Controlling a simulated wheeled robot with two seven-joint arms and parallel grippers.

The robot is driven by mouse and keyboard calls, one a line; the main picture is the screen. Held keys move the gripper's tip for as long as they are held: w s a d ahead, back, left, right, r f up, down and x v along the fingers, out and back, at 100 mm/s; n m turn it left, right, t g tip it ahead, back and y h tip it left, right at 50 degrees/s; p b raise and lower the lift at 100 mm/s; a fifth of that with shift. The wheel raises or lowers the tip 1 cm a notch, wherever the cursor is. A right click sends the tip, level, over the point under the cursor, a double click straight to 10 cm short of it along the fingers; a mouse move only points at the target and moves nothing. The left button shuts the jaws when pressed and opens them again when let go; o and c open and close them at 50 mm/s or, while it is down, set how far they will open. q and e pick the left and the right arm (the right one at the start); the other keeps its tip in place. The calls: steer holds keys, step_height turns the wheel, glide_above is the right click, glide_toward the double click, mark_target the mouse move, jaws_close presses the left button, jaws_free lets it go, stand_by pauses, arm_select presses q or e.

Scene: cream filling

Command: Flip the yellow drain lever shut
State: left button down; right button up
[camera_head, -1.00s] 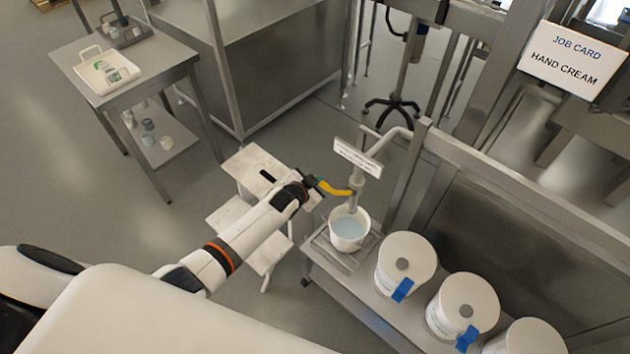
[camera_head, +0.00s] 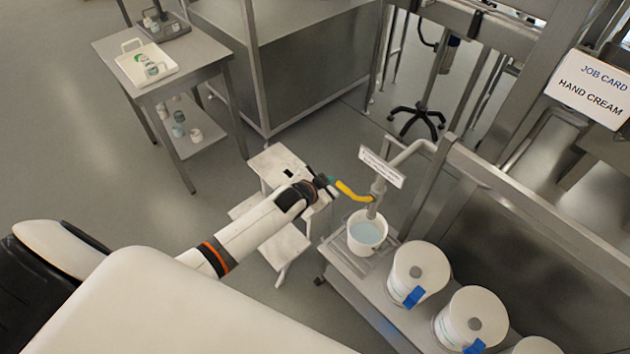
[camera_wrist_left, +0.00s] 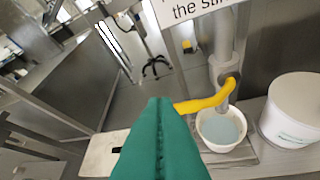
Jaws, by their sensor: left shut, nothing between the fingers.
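The yellow drain lever (camera_head: 350,191) sticks out to the left from the grey drain pipe (camera_head: 377,195), a little tilted. In the left wrist view the yellow lever (camera_wrist_left: 203,103) runs from the pipe to beside the green fingers. My left gripper (camera_head: 331,181) is shut and empty, its tips at the lever's free end; I cannot tell whether they touch. In the left wrist view its green fingers (camera_wrist_left: 160,130) are pressed together. A white bucket (camera_head: 353,240) with pale blue liquid stands under the pipe. My right gripper is not in view.
White lidded tubs (camera_head: 420,262) stand on the metal bench to the right of the bucket. A white step stool (camera_head: 270,160) stands below my left arm. A side table (camera_head: 195,66) with a white tray (camera_head: 172,71) is at the back left. Open floor lies left.

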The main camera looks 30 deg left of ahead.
arm_select(q)
steer(key=v, duration=0.2)
steer(key=a+v, duration=0.1)
steer(key=v, duration=0.1)
steer(key=shift+s+r, duration=0.2)
steer(key=shift+r, duration=0.15)
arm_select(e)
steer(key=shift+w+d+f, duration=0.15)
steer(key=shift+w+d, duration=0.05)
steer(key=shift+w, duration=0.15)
arm_select(q)
steer(key=shift+w, duration=0.1)
steer(key=shift+f, duration=0.1)
